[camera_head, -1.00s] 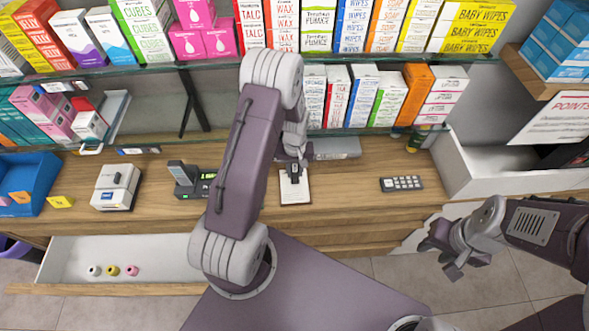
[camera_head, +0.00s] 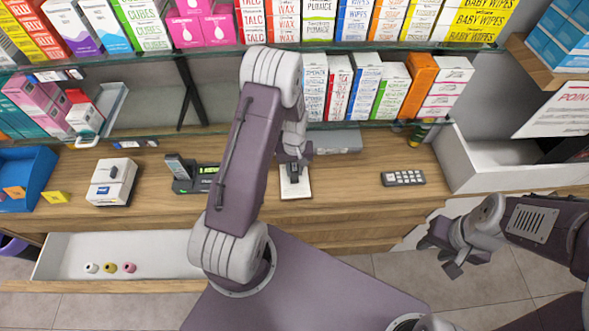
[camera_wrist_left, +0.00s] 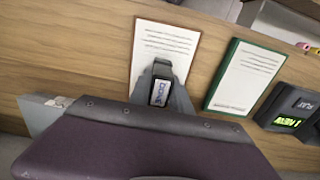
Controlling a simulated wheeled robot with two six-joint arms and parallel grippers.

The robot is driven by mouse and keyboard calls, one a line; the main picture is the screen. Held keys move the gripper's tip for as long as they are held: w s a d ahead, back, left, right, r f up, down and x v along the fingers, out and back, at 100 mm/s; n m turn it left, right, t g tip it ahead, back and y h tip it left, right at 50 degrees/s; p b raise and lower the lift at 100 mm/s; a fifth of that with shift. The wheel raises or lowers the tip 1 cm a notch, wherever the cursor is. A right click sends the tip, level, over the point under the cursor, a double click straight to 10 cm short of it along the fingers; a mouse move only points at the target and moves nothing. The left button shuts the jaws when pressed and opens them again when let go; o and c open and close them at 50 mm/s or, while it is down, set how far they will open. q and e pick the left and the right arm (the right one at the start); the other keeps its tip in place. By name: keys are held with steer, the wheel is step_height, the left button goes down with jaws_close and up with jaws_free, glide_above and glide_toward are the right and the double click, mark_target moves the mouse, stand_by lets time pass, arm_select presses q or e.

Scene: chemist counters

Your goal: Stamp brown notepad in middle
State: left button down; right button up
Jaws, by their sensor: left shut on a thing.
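The brown-edged notepad (camera_wrist_left: 166,45) with a lined white page lies on the counter, partly covered by my left gripper. It shows in the head view (camera_head: 298,190) below the gripper. My left gripper (camera_head: 293,170) is shut on a dark stamp with a light label (camera_wrist_left: 161,92), over the lower part of the page in the wrist view. I cannot tell whether the stamp touches the paper. A green-edged notepad (camera_wrist_left: 238,78) lies beside it to the right in the wrist view. My right gripper (camera_head: 442,256) is empty and looks open, away from the counter.
A phone with a green display (camera_head: 207,171) stands left of my left arm, and a card terminal or keypad (camera_head: 403,178) lies to the right. A white device (camera_head: 113,181) stands further left. An open drawer (camera_head: 150,247) juts out below. Glass shelves of boxes stand behind.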

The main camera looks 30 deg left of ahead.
arm_select(q)
steer(key=shift+f+b, duration=0.35)
steer(key=shift+f, duration=0.1)
stand_by(0.3)
stand_by(0.9)
steer(key=shift+d, duration=0.1)
step_height(320, 180, up, 7)
steer(key=p, duration=0.6)
